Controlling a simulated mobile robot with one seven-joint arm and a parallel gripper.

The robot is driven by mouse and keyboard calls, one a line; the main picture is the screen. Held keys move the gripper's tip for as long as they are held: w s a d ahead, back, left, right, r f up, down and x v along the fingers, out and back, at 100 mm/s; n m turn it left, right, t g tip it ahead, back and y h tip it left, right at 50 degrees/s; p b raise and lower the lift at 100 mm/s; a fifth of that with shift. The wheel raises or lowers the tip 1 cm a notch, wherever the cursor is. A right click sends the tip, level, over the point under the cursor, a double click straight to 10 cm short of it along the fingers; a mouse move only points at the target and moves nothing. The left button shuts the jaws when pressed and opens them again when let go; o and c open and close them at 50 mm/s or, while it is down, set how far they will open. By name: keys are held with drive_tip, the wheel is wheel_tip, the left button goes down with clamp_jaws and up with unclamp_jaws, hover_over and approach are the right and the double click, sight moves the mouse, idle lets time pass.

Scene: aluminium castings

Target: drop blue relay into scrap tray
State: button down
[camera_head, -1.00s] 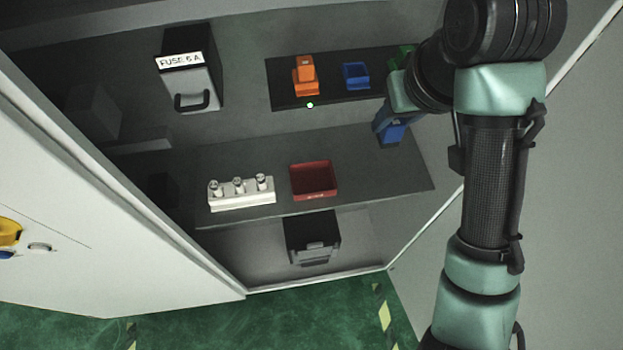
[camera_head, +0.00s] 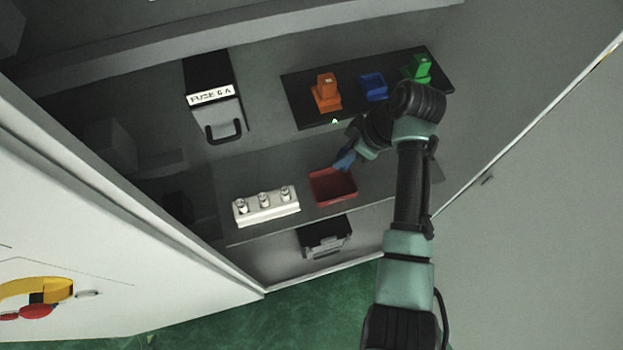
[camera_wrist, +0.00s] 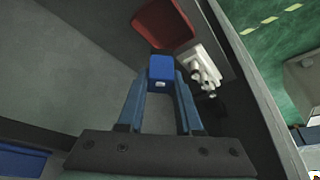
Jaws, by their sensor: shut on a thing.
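My gripper (camera_wrist: 162,78) is shut on the blue relay (camera_wrist: 161,68), a small blue block between the fingertips in the wrist view. In the head view my gripper (camera_head: 345,160) is at the back edge of the red scrap tray (camera_head: 335,201), reaching in from the right. The relay cannot be told apart from the blue fingers there. The tray is shallow and looks empty where I can see into it. It also shows in the wrist view (camera_wrist: 163,24), beyond the relay. Whether the relay is over the tray I cannot tell.
A white block (camera_head: 267,207) with three pegs stands left of the tray. Behind, a dark strip (camera_head: 302,112) bears an orange part (camera_head: 326,95), an empty-looking blue socket (camera_head: 373,87) and a green part (camera_head: 420,68). A labelled fuse box (camera_head: 226,112) stands at back left. A white door (camera_head: 120,235) is at left.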

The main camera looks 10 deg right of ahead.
wheel_tip(320, 180, down, 6)
drive_tip(key=b, duration=0.5)
drive_tip(key=c, duration=0.5)
unclamp_jaws()
drive_tip(key=b+v, duration=0.1)
drive_tip(key=v, duration=1.2)
drive_tip(key=shift+s, duration=0.15)
drive_tip(key=shift+d+f, duration=0.1)
